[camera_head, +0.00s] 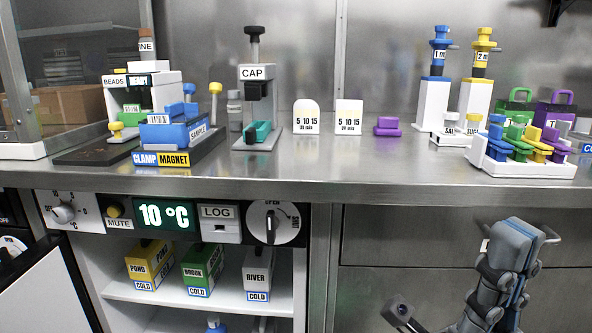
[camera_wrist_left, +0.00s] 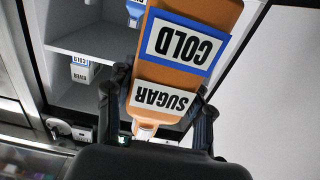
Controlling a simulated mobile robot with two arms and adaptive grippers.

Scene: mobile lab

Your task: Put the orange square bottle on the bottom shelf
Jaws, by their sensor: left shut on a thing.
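The orange square bottle (camera_wrist_left: 218,18) has a blue-bordered white "COLD" label and a "SUGAR" label. It shows in the left wrist view, its lettering upside down in the picture, and it is out of the head view. My left gripper (camera_wrist_left: 160,108) is shut on it, with a dark finger at either side near its narrow neck. The cold cabinet's shelf (camera_head: 180,299) carries yellow, green and white cartons in the head view. The bottom shelf is mostly cut off by the picture's lower edge. My right gripper (camera_head: 510,250) is at the lower right, its jaw opening unclear.
The cabinet's white door (camera_head: 45,294) stands open at the left. The carton marked RIVER (camera_head: 257,274) is at the shelf's right. A blue-topped item (camera_head: 215,325) shows below the shelf. The crowded metal counter (camera_head: 330,177) overhangs the cabinet.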

